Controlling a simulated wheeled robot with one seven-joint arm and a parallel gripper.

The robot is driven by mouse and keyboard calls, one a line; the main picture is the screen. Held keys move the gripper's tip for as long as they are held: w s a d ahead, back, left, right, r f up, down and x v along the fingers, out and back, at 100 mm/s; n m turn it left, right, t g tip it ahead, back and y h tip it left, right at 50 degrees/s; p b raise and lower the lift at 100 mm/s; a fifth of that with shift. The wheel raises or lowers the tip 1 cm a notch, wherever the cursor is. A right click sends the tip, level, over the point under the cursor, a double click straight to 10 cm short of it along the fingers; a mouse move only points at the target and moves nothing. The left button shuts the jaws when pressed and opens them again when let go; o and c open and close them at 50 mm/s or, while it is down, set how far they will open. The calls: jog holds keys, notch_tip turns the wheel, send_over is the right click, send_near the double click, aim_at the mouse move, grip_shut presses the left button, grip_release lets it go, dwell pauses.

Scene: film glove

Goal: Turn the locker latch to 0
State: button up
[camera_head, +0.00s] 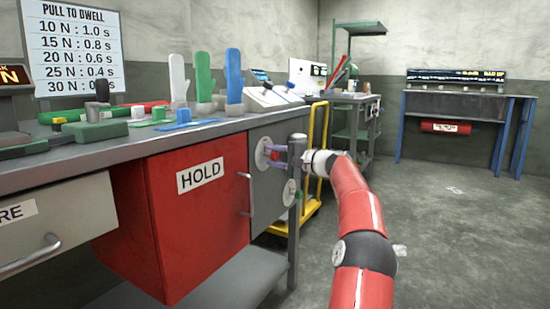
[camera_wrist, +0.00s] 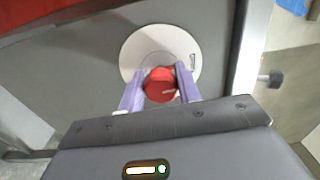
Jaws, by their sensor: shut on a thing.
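The locker latch is a red knob (camera_wrist: 159,84) on a round pale dial plate (camera_wrist: 133,52). The dial plate also shows in the head view (camera_head: 262,154) on the grey panel (camera_head: 268,196) at the end of the bench. My gripper (camera_wrist: 160,88) has its two purple fingers on either side of the red knob, shut on it. In the head view my gripper (camera_head: 279,152) reaches the dial from the right. Small marks on the dial's right side are too small to read. My fingers hide part of the dial.
A red HOLD locker (camera_head: 205,215) with a side handle stands left of the panel. A grey post (camera_head: 296,220) and yellow cart (camera_head: 313,190) stand close by. The floor at right is open.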

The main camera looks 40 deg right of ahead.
jog(key=shift+f, duration=0.1)
jog(key=o, duration=1)
jog(key=shift+c, duration=0.2)
jog(key=shift+s, duration=0.1)
jog(key=v, duration=0.7)
jog(key=shift+s, duration=0.3)
jog(key=shift+d, duration=0.15)
